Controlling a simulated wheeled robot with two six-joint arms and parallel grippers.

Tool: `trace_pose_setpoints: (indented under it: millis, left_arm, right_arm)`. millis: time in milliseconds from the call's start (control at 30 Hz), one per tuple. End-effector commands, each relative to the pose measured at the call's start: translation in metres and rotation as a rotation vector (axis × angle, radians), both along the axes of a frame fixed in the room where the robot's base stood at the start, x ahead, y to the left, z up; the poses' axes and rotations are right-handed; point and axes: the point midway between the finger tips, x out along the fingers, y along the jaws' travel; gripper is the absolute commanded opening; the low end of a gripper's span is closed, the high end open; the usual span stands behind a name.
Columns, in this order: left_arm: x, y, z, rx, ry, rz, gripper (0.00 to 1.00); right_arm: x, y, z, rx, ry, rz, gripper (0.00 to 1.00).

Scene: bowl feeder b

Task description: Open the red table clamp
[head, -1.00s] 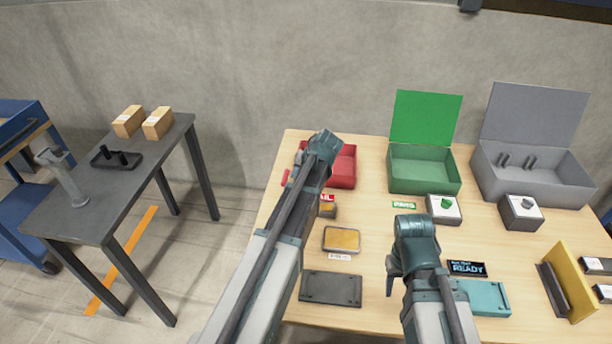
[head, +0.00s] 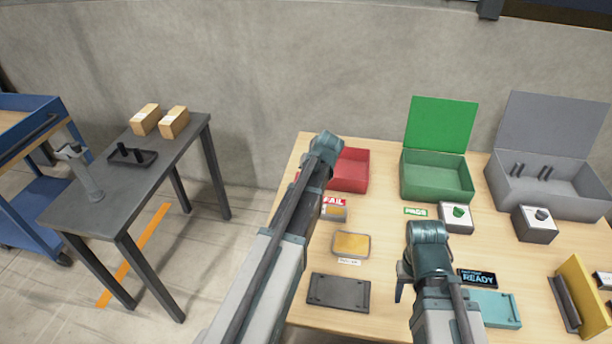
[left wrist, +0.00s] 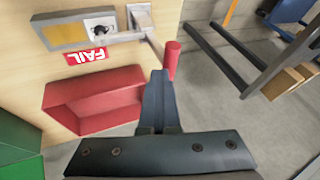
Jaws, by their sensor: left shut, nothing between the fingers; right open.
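The red table clamp shows in the left wrist view as a red cylindrical handle (left wrist: 172,60) on a grey metal arm and bracket at the table's edge. My left gripper (left wrist: 160,75) is shut and empty, with its fingertips right beside the handle; I cannot tell whether they touch. In the head view my left arm hides the clamp almost wholly. My right gripper (head: 402,284) is open and empty over the front of the table, seen partly behind its own wrist.
A red bin (head: 350,170), a green lidded bin (head: 436,180) and a grey lidded bin (head: 548,188) stand along the back. A yellow-topped tray (head: 351,244) and a dark plate (head: 338,291) lie between my arms. A grey side table (head: 125,180) stands left, across a floor gap.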

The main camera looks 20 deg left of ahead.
Motion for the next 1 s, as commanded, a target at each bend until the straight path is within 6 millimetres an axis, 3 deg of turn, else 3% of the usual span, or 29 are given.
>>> trace_pose_setpoints:
  millis: [267,533,1000]
  left_arm:
    - [-0.005,0.015,0.004,-0.1,-0.022,0.007,0.0]
    - [-0.011,0.045,0.001,-0.323,-0.078,0.01,0.0]
    - [-0.021,0.091,-0.024,-0.73,-0.177,0.008,0.0]
  right_arm:
    - [0.0,0.0,0.011,0.0,0.0,0.0,0.5]
    - [0.0,0.0,0.016,0.0,0.0,0.0,0.5]
    - [0.0,0.0,-0.021,0.0,0.0,0.0,0.5]
